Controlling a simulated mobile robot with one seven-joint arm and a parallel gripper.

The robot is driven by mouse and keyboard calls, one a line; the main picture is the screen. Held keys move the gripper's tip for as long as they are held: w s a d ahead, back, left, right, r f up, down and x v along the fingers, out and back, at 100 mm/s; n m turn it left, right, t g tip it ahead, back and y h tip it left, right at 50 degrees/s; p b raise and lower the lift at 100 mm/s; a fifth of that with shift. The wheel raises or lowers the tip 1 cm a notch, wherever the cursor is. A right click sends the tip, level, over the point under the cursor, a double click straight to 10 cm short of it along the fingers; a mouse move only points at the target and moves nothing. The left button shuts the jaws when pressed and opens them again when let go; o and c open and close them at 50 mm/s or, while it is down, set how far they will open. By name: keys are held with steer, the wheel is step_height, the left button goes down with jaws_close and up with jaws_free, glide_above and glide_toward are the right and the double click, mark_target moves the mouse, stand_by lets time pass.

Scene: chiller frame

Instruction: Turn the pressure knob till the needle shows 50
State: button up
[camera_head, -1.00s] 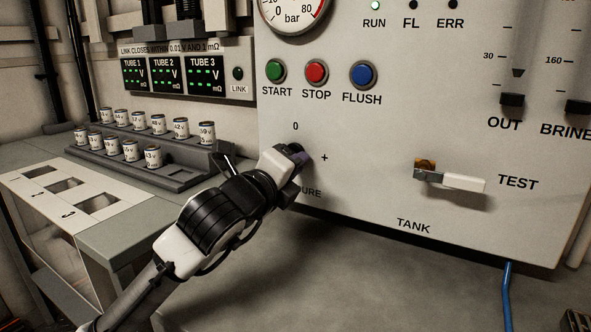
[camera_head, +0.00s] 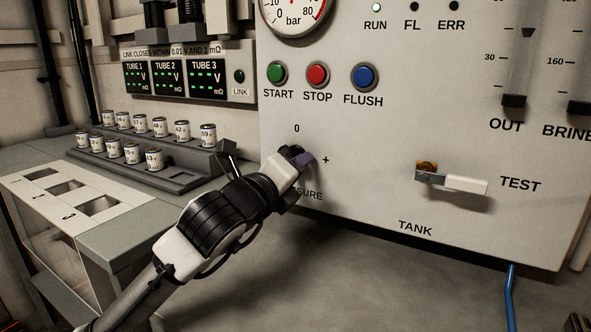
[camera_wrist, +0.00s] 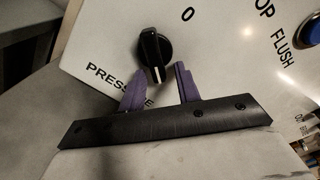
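The pressure knob (camera_wrist: 154,50) is black with a white line and sits on the pale panel under the "0" mark in the wrist view. My gripper (camera_wrist: 159,68) is open, its two purple fingers on either side of the knob's lower end. Gaps seem to show beside the knob; contact is unclear. In the head view my gripper (camera_head: 305,158) is at the panel beside the "+" mark and hides the knob. The round pressure gauge (camera_head: 292,12) is cut off by the top edge; its lower scale and "bar" show, but I cannot read the needle.
Start (camera_head: 277,74), stop (camera_head: 317,75) and flush (camera_head: 364,77) buttons sit above my gripper. A white-handled test lever (camera_head: 460,184) sticks out to the right. A rack (camera_head: 180,178) with several small labelled cylinders stands left of my arm.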

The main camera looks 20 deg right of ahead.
steer(key=shift+o, duration=0.2)
steer(key=shift+a, duration=0.15)
steer(key=v, duration=1.3)
steer(key=shift+s+a, duration=0.2)
steer(key=shift+s, duration=0.05)
